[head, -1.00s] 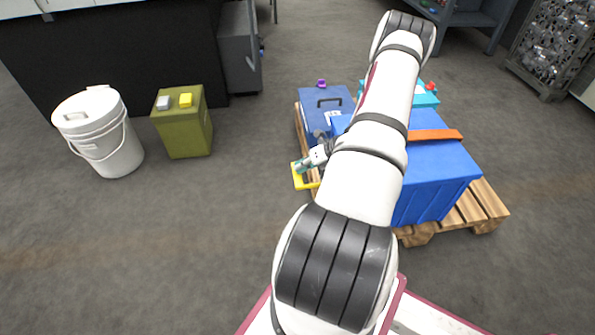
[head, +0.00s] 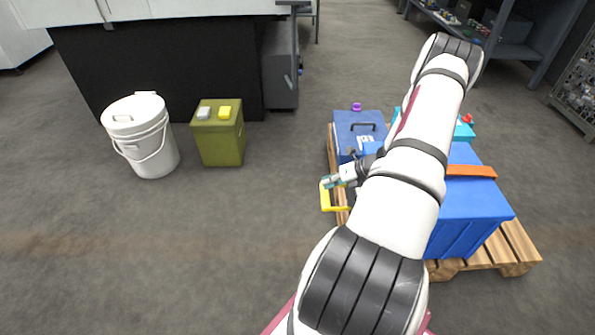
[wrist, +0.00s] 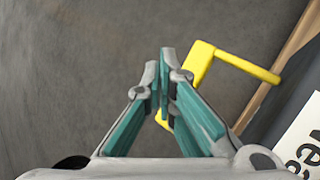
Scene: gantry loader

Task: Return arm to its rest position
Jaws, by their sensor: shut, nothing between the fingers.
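My gripper (head: 332,182) is at the left edge of the pallet in the head view, beside and above a yellow handle-like part (head: 325,200). In the wrist view its teal-padded fingers (wrist: 160,80) are closed together with nothing between them. The yellow part (wrist: 235,62) shows just past the fingertips there, partly hidden by the right finger. I cannot tell whether the fingers touch it. My white arm reaches out over the pallet and is bent back at its far elbow.
A wooden pallet (head: 512,258) carries blue cases (head: 468,212), one with an orange strap (head: 470,171). A white bucket (head: 145,140) and an olive canister (head: 222,145) stand at left. A dark counter (head: 160,60) and a shelf rack (head: 500,45) are behind. Floor between canister and pallet is clear.

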